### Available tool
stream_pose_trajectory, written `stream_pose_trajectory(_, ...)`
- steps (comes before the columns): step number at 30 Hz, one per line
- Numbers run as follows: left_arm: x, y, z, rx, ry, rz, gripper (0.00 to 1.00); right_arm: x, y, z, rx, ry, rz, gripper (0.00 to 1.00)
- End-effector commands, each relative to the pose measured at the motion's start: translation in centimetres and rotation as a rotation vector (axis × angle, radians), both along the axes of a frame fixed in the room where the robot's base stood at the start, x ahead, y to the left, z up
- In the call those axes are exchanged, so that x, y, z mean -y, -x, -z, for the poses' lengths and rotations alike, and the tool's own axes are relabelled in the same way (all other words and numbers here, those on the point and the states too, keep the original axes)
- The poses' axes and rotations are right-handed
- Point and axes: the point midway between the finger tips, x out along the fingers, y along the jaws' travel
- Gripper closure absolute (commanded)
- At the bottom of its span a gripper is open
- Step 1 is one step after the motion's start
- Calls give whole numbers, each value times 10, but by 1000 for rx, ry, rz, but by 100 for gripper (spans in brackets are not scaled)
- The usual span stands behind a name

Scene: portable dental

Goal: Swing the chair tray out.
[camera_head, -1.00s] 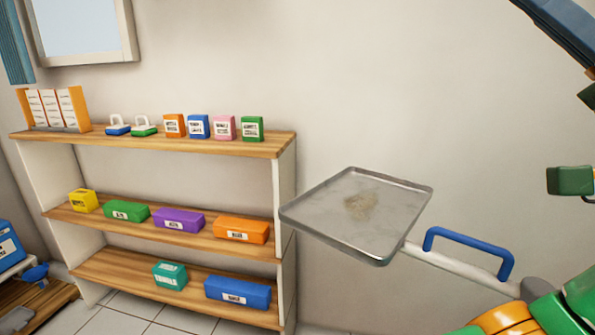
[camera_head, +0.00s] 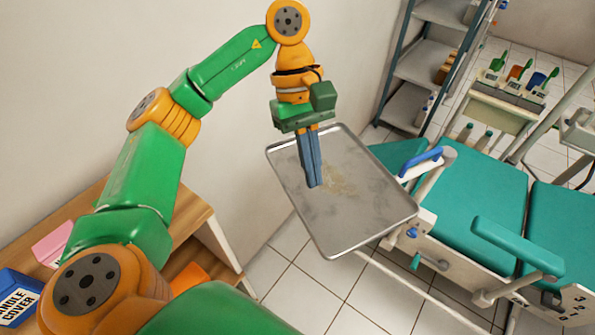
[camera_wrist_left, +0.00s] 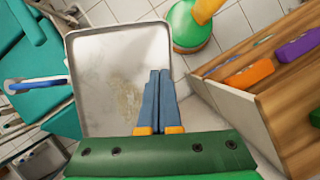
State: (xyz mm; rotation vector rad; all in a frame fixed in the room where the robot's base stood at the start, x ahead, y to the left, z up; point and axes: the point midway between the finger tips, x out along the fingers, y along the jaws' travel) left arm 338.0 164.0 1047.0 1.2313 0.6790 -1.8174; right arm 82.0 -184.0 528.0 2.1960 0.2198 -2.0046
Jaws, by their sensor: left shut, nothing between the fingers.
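The chair tray (camera_head: 365,215) is a flat grey metal tray with a raised rim and a brownish stain. A blue handle (camera_head: 420,163) shows at its right, close to the teal chair (camera_head: 478,190). My left gripper (camera_head: 314,185) points down over the tray with its fingers together and empty. I cannot tell whether the fingertips touch the tray. In the left wrist view the tray (camera_wrist_left: 105,60) lies beneath the shut fingers (camera_wrist_left: 158,75), and the blue handle (camera_wrist_left: 37,84) is at its left. My right gripper is not in view.
A wooden shelf unit (camera_head: 205,225) stands at the lower left, partly behind my left arm; it also shows in the wrist view (camera_wrist_left: 285,105). A grey metal rack (camera_head: 405,65) is at the back. Tiled floor (camera_head: 300,285) is open below the tray.

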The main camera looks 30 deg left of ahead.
Motion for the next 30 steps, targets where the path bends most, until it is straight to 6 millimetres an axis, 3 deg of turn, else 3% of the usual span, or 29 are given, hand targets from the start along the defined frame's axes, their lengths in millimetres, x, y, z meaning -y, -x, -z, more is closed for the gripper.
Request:
stream_pose_trajectory(5,5,6,21,-10,-8,5,100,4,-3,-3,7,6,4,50)
stream_pose_trajectory(16,32,22,93,-8,-4,4,100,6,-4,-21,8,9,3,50)
stream_pose_trajectory(22,59,37,89,-4,-4,5,100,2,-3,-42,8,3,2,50)
stream_pose_trajectory(30,66,41,93,-3,-3,2,100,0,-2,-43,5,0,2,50)
